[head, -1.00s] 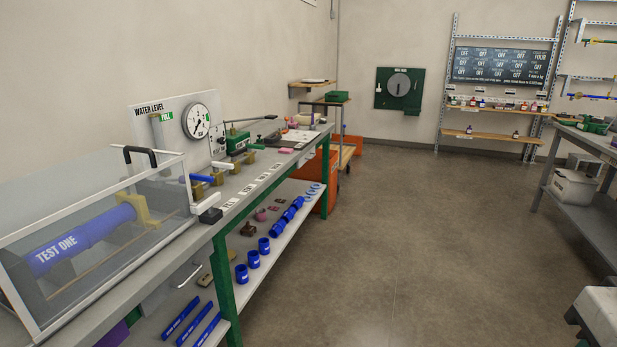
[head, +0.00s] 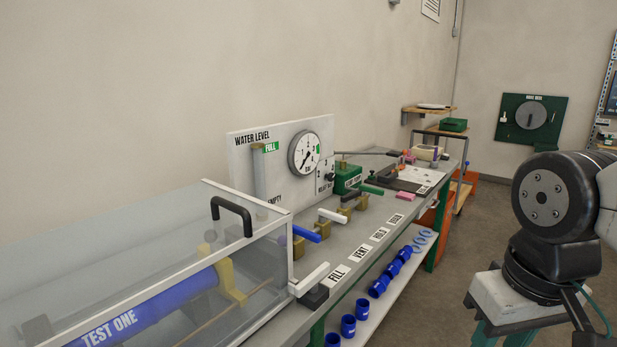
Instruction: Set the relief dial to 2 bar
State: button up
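The relief dial (head: 330,177) is a small black knob on the white panel, just right of and below the round gauge. Its pointer and marks are too small to read. The white gauge (head: 304,153) has a dark needle pointing down and left. My arm's black wrist joint (head: 556,205) is at the right, well apart from the panel. Below it is a pale block with teal parts going down, which looks like my gripper (head: 530,335). Its tips are cut off by the bottom edge, so its opening cannot be told.
A clear guard box (head: 150,265) with a blue pipe stands at near left. Valve levers, one blue (head: 305,234) and one white (head: 332,216), stick out before the panel. A green pump (head: 347,178) sits right of the dial.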

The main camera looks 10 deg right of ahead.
aim_at(330, 176)
jog(key=u, duration=0.05)
jog(key=k, duration=0.45)
jog(key=z, duration=0.95)
jog(key=i, duration=1.15)
jog(key=u, duration=0.85)
jog(key=i, duration=0.3)
jog(key=u, duration=0.35)
